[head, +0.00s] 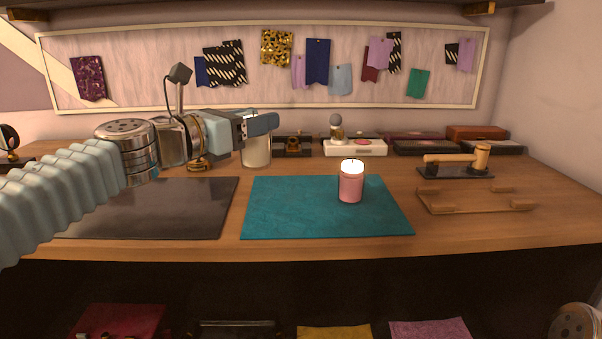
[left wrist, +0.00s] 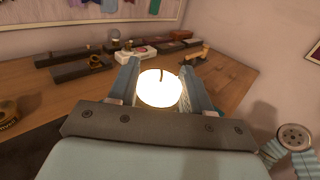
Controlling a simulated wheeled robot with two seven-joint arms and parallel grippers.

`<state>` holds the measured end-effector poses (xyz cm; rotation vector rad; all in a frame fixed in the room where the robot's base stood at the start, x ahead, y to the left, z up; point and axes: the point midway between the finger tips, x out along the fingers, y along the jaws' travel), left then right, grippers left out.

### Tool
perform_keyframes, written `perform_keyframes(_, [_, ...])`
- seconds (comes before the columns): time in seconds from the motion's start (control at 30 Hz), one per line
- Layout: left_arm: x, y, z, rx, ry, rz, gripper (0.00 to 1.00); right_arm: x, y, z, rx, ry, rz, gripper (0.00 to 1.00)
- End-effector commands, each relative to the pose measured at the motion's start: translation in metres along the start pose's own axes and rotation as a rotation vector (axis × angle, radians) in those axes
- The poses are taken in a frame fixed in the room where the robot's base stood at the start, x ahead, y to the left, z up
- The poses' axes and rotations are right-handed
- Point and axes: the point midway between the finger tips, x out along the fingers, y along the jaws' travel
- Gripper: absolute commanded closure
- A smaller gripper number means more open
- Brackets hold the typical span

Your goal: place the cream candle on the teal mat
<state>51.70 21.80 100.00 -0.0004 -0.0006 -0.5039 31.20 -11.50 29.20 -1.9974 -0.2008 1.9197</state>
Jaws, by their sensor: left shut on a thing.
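The cream candle (head: 256,153) is at the back of the table in the head view, behind the teal mat (head: 285,205). My left gripper (head: 262,124) is shut on it near its top. In the left wrist view the cream candle (left wrist: 160,88) shows its bright top and dark wick between the two fingers (left wrist: 158,85). I cannot tell whether its base touches the table. A lit pink candle (head: 350,184) stands upright on the right part of the teal mat. My right gripper is not in view.
A dark mat (head: 170,207) lies left of the teal mat. A wooden rack (head: 475,203) and a mallet on a dark stand (head: 455,172) are at the right. A white box (head: 354,148) stands at the back. The left half of the teal mat is clear.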

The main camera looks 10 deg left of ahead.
Motion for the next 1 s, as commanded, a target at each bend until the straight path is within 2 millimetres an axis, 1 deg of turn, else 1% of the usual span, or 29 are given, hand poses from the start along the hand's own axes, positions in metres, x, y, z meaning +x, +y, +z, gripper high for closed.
perform_keyframes(0.03, [0.009, -0.001, -0.006, -0.001, 0.001, -0.003, 1.0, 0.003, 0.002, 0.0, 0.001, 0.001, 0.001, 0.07])
perform_keyframes(0.23, [0.043, -0.002, -0.021, -0.001, 0.001, -0.004, 1.0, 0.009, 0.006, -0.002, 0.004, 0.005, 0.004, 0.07])
perform_keyframes(0.27, [0.048, -0.002, -0.023, -0.001, 0.001, -0.003, 1.0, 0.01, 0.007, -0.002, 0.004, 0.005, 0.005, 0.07])
perform_keyframes(0.33, [0.056, -0.001, -0.036, -0.002, 0.001, -0.002, 1.0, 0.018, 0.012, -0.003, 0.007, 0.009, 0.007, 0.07])
perform_keyframes(0.5, [0.074, -0.001, -0.058, -0.002, 0.001, -0.001, 1.0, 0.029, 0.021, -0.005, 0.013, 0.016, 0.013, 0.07])
perform_keyframes(0.6, [0.082, -0.002, -0.066, -0.001, 0.0, -0.001, 1.0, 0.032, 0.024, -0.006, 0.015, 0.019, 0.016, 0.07])
perform_keyframes(0.77, [0.089, -0.002, -0.072, 0.0, -0.001, -0.001, 1.0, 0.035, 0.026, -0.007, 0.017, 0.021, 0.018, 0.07])
perform_keyframes(0.87, [0.096, -0.002, -0.085, 0.0, 0.001, -0.001, 1.0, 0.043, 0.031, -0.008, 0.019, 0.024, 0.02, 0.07])
perform_keyframes(0.9, [0.098, -0.002, -0.093, -0.001, 0.001, -0.001, 1.0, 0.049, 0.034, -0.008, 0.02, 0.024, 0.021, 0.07])
perform_keyframes(1.0, [0.097, -0.002, -0.108, 0.0, 0.0, 0.0, 1.0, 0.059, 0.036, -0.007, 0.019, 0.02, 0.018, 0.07])
